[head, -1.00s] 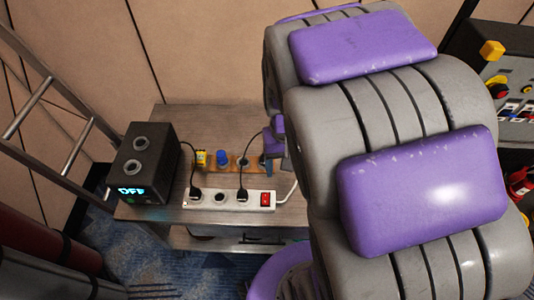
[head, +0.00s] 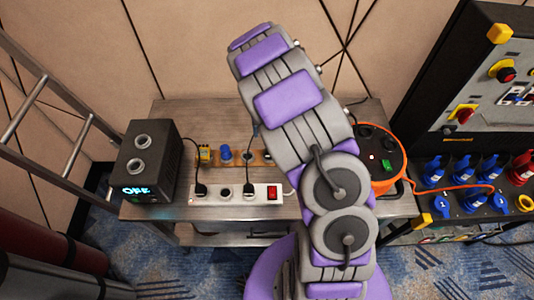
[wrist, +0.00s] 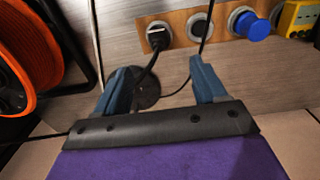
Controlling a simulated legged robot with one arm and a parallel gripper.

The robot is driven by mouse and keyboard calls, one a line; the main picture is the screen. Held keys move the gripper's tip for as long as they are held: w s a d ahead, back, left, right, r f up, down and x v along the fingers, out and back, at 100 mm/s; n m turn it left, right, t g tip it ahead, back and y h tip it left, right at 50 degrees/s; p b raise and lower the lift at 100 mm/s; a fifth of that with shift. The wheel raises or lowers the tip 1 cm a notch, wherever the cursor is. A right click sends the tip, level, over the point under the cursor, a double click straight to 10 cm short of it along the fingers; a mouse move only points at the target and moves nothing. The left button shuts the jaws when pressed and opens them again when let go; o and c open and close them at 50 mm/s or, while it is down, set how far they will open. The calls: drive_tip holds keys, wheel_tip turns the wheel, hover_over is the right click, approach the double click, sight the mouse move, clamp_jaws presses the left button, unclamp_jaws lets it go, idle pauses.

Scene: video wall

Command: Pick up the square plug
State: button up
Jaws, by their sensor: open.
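In the wrist view, my gripper (wrist: 160,82) is open and empty, its two blue fingers apart. Past the fingers is a wooden socket strip (wrist: 178,22). It holds a black square-faced plug (wrist: 157,37) with a cable, an open round socket (wrist: 199,27), a round blue plug (wrist: 250,26) and a boxy yellow plug (wrist: 298,16). I cannot tell for sure whether the black or the yellow one is the square plug. In the head view, the yellow plug (head: 204,153) and blue plug (head: 225,152) show on the bench, but my arm hides my gripper.
A black box reading OFF (head: 147,165) stands at the bench's left. A white power strip (head: 212,199) with two black plugs lies in front. An orange cable reel (head: 385,184) is at right, beside a panel of blue connectors (head: 470,200). Loose cables cross near the fingers.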

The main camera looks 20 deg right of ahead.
sight(269, 151)
wheel_tip(269, 151, down, 8)
drive_tip(key=shift+w+d+f+b, duration=0.15)
drive_tip(key=shift+b, duration=0.65)
drive_tip(key=f, duration=0.1)
drive_tip(key=f+b, duration=0.1)
drive_tip(key=f, duration=0.2)
drive_tip(key=shift+d+f, duration=0.35)
drive_tip(key=shift+d, duration=0.05)
drive_tip(key=shift+a, duration=0.2)
drive_tip(key=shift+a, duration=0.1)
drive_tip(key=shift+c, duration=1.4)
drive_tip(key=c, duration=1)
drive_tip(key=shift+r, duration=0.2)
